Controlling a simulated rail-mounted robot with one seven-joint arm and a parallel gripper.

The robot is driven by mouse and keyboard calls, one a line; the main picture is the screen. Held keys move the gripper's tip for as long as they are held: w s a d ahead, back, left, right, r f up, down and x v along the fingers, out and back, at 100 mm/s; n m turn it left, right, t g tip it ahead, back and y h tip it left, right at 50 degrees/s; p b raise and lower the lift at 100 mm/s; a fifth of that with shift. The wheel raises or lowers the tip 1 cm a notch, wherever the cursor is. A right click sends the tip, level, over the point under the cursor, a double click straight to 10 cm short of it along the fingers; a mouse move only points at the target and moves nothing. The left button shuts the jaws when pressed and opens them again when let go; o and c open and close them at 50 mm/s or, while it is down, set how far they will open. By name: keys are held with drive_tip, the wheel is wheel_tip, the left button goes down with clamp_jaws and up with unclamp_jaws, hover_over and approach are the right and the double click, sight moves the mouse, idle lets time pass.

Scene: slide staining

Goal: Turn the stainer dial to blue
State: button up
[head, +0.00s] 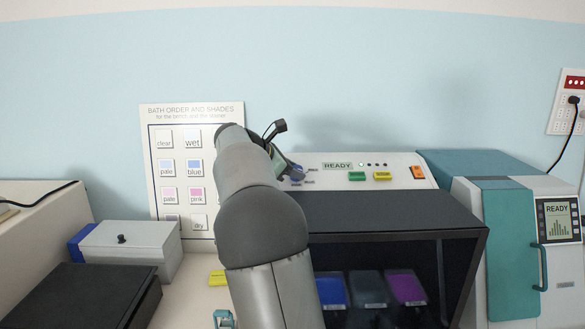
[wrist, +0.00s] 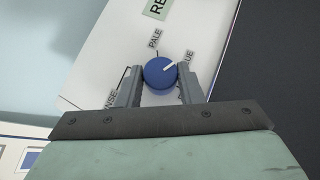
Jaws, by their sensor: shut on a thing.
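The stainer (head: 395,225) has a sloping white panel with a blue dial (wrist: 158,73), which also shows in the head view (head: 297,174). In the wrist view the dial's white pointer aims up and right, toward the partly covered BLUE label (wrist: 189,56). The PALE label (wrist: 154,39) is above the dial, and a label ending in "NSE" (wrist: 111,99) is at lower left, partly hidden by a finger. My gripper (wrist: 160,75) is shut on the dial, one finger on each side. In the head view my arm hides part of the panel's left end.
The panel also carries a READY display (head: 338,166), a green button (head: 356,176), a yellow button (head: 382,176) and an orange switch (head: 417,172). A chart board (head: 148,150) stands behind my arm. A teal and white machine (head: 510,240) stands at right, a grey box (head: 130,245) at left.

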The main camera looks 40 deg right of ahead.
drive_tip(key=o, duration=1)
drive_tip(key=shift+c, duration=0.2)
drive_tip(key=shift+a, duration=0.1)
drive_tip(key=b+v, duration=0.2)
drive_tip(key=v, duration=1.5)
drive_tip(key=shift+a, duration=0.1)
